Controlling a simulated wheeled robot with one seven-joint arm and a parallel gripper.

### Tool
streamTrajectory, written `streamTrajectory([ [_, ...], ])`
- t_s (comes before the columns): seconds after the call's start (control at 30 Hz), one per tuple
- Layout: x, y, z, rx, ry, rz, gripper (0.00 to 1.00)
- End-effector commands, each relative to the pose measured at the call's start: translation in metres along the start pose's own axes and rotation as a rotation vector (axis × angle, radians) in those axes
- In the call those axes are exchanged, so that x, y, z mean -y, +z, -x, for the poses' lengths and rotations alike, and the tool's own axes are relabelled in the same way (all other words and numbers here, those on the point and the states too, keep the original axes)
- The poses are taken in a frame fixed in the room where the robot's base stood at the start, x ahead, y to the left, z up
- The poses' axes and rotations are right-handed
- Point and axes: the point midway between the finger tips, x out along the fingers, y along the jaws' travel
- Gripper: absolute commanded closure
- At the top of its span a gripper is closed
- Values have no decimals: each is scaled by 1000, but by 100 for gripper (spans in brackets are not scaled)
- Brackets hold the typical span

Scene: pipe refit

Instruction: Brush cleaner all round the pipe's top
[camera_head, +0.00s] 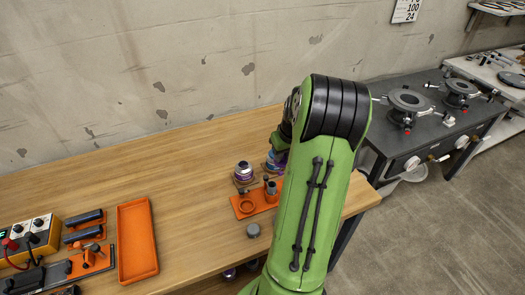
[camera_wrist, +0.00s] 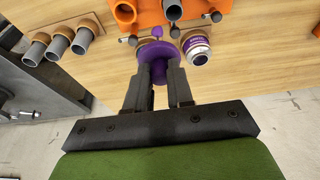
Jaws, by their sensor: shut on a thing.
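In the wrist view my gripper (camera_wrist: 157,80) is shut on a purple cap (camera_wrist: 155,52). A small purple tip, perhaps its brush, shows just beyond the cap. A grey pipe (camera_wrist: 172,10) stands in an orange fixture (camera_wrist: 205,7) beyond the cap, apart from it. A white and purple can (camera_wrist: 196,50) stands right of the cap. In the head view the orange fixture (camera_head: 242,207) and a purple can (camera_head: 243,170) show left of my arm. My arm hides the gripper there, and another can is partly covered.
Several grey pipe pieces (camera_wrist: 58,46) sit in a wooden holder at left in the wrist view. A grey round piece (camera_head: 253,230) lies on the workbench (camera_head: 185,170). An orange tray (camera_head: 137,242) and tools occupy its left side. A dark bench (camera_head: 425,130) stands at right.

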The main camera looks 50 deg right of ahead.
Motion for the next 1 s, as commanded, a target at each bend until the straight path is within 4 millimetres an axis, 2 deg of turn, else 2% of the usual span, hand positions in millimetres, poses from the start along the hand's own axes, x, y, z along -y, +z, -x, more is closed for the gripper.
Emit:
streamTrajectory([
  [0.27,-1,7,-6,0,0,2,100],
  [0.8,-1,20,-48,0,0,2,100],
  [1.0,2,19,-47,0,0,3,100],
])
